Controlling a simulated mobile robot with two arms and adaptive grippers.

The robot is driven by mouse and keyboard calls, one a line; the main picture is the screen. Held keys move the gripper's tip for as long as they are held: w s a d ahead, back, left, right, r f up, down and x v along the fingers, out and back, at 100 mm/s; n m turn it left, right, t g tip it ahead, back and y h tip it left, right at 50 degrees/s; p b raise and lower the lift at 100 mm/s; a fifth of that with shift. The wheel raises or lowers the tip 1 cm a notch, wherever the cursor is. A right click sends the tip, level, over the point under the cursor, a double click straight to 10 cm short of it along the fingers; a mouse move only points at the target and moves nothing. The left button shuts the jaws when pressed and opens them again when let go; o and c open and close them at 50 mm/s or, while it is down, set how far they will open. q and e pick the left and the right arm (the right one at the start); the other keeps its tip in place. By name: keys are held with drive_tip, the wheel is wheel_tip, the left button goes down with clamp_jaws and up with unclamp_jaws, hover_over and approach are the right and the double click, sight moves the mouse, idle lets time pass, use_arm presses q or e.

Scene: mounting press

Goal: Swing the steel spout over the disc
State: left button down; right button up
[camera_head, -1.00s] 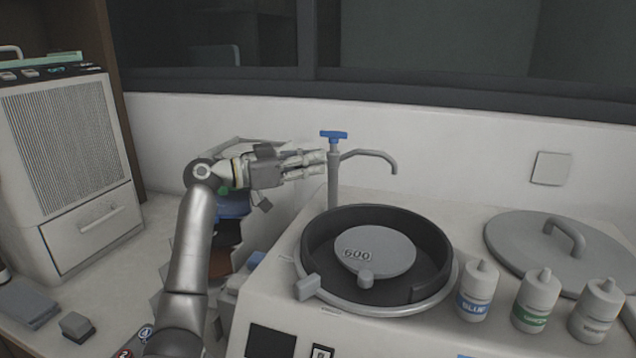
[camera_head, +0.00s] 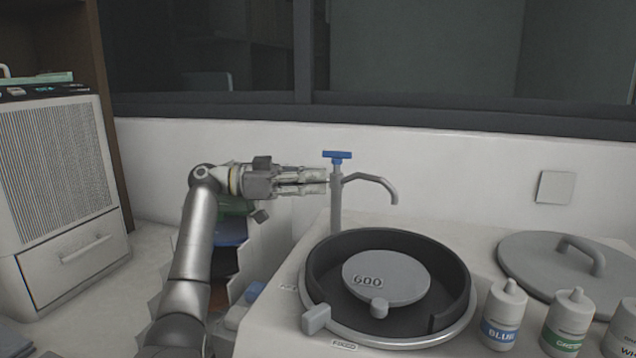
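The steel spout (camera_head: 372,178) is a thin grey tube curving right and down from an upright post (camera_head: 336,205) with a blue T-shaped handle (camera_head: 337,155) on top. Its tip hangs above the back of the black round bowl (camera_head: 455,275), near the right rear of the grey disc (camera_head: 392,270) marked 600. My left gripper (camera_head: 327,182) comes in level from the left, its fingertips at the post just below the blue handle. A narrow gap shows between its fingers; whether they touch or grip the post is unclear. My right gripper is not in view.
Several bottles, including blue (camera_head: 503,315) and green (camera_head: 567,322), stand at the front right. A grey lid (camera_head: 530,268) lies behind them. A white wall (camera_head: 480,165) is close behind the spout. A grey cabinet (camera_head: 65,200) stands at left.

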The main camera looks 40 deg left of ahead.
use_arm(q)
drive_tip(key=shift+a, duration=0.1)
drive_tip(key=c, duration=1.6)
unclamp_jaws()
drive_tip(key=shift+a, duration=0.25)
drive_tip(key=shift+s+d, duration=0.1)
drive_tip(key=shift+d, duration=0.05)
drive_tip(key=v, duration=1.2)
drive_tip(key=shift+c, duration=0.4)
